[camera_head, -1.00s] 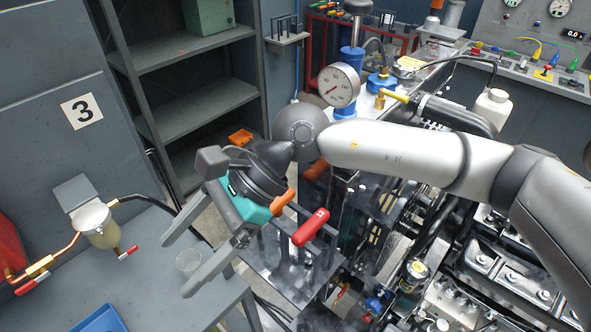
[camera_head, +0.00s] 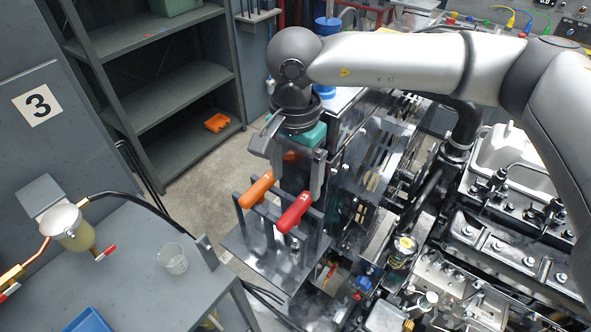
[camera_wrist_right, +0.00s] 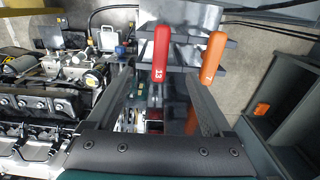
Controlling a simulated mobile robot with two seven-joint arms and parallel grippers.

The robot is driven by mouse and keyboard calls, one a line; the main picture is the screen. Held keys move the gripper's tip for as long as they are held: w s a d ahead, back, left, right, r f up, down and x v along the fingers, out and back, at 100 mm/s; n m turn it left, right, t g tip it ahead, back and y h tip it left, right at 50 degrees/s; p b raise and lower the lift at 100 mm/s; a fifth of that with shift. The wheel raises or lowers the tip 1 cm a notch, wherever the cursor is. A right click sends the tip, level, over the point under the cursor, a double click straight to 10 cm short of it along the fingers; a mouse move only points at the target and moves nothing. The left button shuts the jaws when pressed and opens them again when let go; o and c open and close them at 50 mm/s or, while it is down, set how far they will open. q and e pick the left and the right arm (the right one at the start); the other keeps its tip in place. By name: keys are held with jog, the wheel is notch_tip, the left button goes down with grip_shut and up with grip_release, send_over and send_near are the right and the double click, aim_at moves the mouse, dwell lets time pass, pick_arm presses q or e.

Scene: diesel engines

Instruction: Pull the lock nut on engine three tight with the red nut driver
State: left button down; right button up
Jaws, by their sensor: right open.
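The red nut driver (camera_head: 294,212) stands in a dark rack (camera_head: 262,262), its handle up and tilted in the head view. An orange-handled driver (camera_head: 257,189) stands beside it on the left. My right gripper (camera_head: 296,188) is open and points down just above the handles. In the right wrist view, the red handle (camera_wrist_right: 162,54) shows beyond and between the open fingers (camera_wrist_right: 157,82); the orange handle (camera_wrist_right: 212,57) is to the right. Nothing is held. An engine (camera_head: 490,240) is at the right; I cannot pick out its lock nut. My left gripper is not in view.
A grey bench (camera_head: 140,275) with a clear cup (camera_head: 173,258), a blue tray (camera_head: 88,321) and a filter bowl (camera_head: 72,228) stands at the left. A panel marked 3 (camera_head: 38,104) and a shelf unit (camera_head: 165,98) are behind. Hoses run beside the rack.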

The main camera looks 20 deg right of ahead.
aim_at(295, 208)
notch_tip(295, 208, down, 2)
jog(key=shift+f+b, duration=0.1)
jog(key=shift+b, duration=0.35)
notch_tip(295, 208, down, 4)
jog(key=b, duration=0.3)
jog(key=shift+f+b, duration=0.15)
jog(key=shift+b, duration=0.2)
jog(key=shift+f+b, duration=0.95)
jog(key=shift+b, duration=0.3)
grip_shut()
dwell(0.4)
